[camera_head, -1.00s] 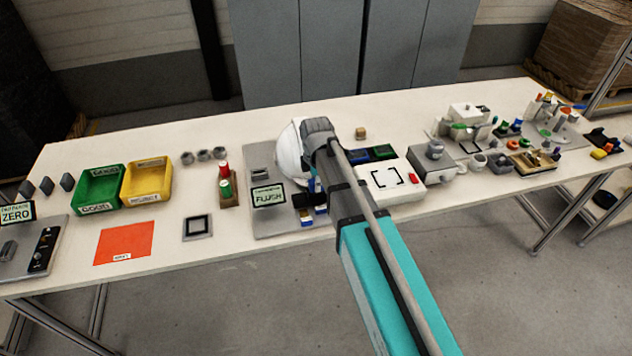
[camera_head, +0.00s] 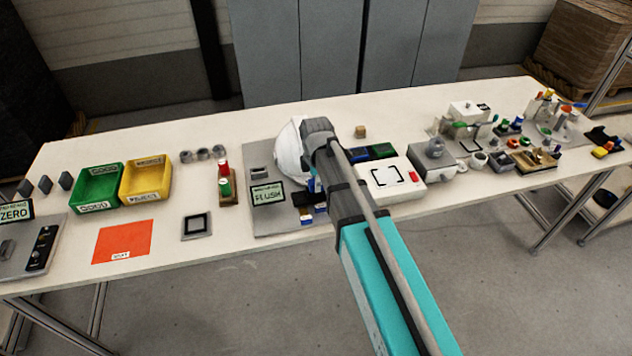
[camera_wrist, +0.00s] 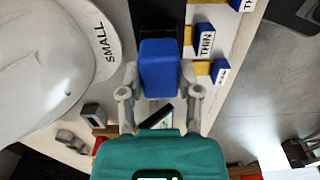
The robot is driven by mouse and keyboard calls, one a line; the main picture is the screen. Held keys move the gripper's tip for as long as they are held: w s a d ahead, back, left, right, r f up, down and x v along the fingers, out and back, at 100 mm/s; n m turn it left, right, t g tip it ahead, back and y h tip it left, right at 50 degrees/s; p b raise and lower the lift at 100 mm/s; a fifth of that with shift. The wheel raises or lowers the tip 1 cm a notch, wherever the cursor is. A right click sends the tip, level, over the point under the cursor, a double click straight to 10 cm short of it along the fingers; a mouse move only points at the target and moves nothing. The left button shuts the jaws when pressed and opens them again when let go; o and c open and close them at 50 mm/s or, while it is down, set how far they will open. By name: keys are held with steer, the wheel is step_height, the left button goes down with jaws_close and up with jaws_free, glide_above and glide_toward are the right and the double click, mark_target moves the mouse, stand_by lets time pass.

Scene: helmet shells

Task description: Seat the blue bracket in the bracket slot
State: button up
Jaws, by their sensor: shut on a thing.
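My gripper (camera_wrist: 160,88) is shut on the blue bracket (camera_wrist: 158,66), which shows as a blue block between the two grey fingers in the wrist view. The far end of the bracket is against or just over a black part (camera_wrist: 157,18); I cannot tell whether it touches or sits in a slot. The white helmet shell (camera_wrist: 45,60), marked SMALL, is left of the gripper, and it also shows in the head view (camera_head: 289,152). In the head view my arm hides the fingers and most of the bracket.
Labelled THIN pieces (camera_wrist: 204,40) with yellow parts lie right of the bracket. A FLUSH display (camera_head: 268,194) stands on the grey plate (camera_head: 262,226). Green (camera_head: 99,186) and yellow (camera_head: 146,180) bins and an orange mat (camera_head: 122,243) are to the left. A white box (camera_head: 392,180) is right of my arm.

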stand_by(0.4)
steer(key=o, duration=1)
steer(key=shift+o, duration=0.2)
steer(key=shift+r, duration=0.1)
